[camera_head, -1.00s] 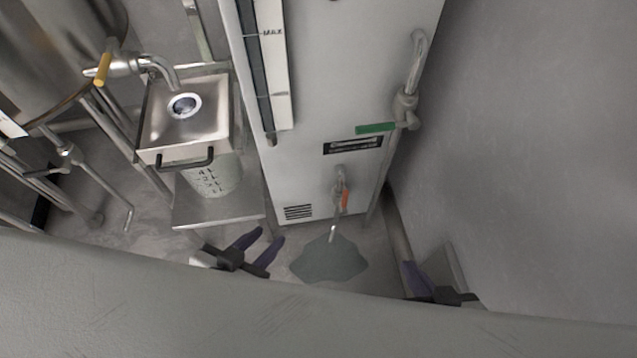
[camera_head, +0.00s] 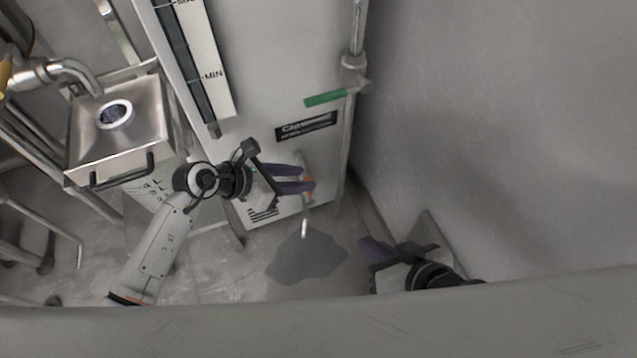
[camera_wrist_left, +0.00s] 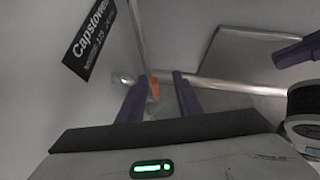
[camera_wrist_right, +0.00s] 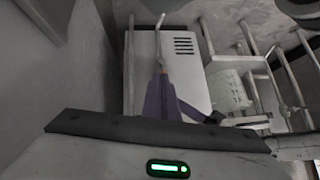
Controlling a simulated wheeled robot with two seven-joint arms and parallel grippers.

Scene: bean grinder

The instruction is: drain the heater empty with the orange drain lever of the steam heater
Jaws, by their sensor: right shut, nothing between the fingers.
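The steam heater is a tall pale cabinet (camera_head: 280,70) with a MAX/MIN level gauge (camera_head: 194,70). Its orange drain lever (camera_head: 309,184) is low on the front, above a thin spout (camera_head: 305,222); the lever also shows in the left wrist view (camera_wrist_left: 153,86). My left gripper (camera_head: 306,178) is open at the lever. In the left wrist view the orange part appears between the fingers, closer to the left one; contact cannot be told. My right gripper (camera_head: 367,246) is shut and empty, right of the puddle; its fingers lie together in the right wrist view (camera_wrist_right: 160,92).
A grey puddle (camera_head: 307,258) lies on the floor below the spout. A metal sink box (camera_head: 120,135) stands left. The wall (camera_head: 500,120) bounds the right side.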

